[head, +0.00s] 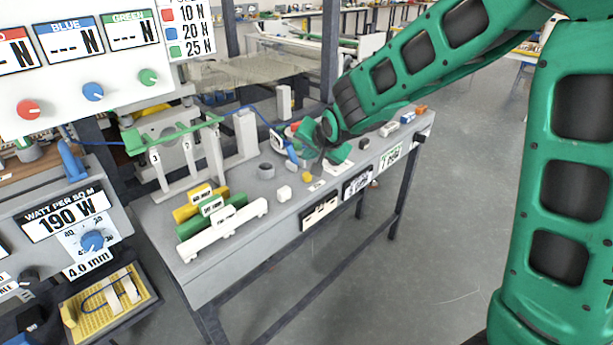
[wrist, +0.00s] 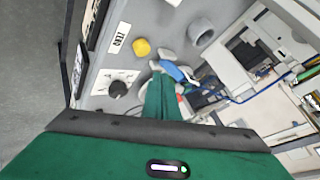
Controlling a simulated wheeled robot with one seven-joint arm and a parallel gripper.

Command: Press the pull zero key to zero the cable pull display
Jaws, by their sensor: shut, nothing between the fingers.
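The pull zero key is a yellow round button (head: 307,176) on the grey bench top. In the wrist view the yellow key (wrist: 141,46) stands beside a white label reading ZERO (wrist: 119,38). My gripper (head: 319,166) is over the bench close behind and right of the key. In the wrist view my gripper's green fingers (wrist: 160,76) are together and empty, with their tips apart from the key in the picture. Their exact height above the bench is unclear.
A blue-and-white tool (wrist: 178,73) lies close by the fingers. A grey ring (wrist: 201,31) and a dial knob (wrist: 117,88) are near the key. The floor in front is clear.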

